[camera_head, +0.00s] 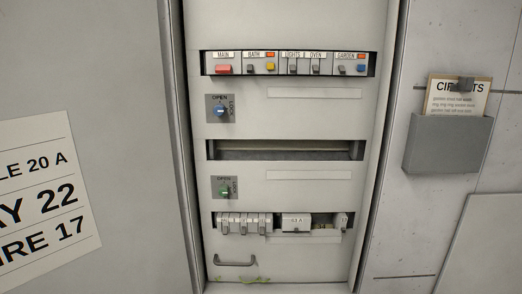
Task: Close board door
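The electrical board (290,120) stands open in the middle of the head view, with its panel and switches exposed. A large grey panel (90,70) fills the left side, beside the board's left edge, and looks like the door swung open. A white paper label (45,195) with large black text is on it. The panel's outer edge and any handle on it are out of view. Neither of my grippers shows.
The board has an upper breaker row (290,63), an empty slot (285,150), a lower breaker row (280,223), a blue knob (220,110), a green knob (225,190) and a low handle (234,261). A grey holder (447,144) with a circuits card (456,100) hangs on the right wall.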

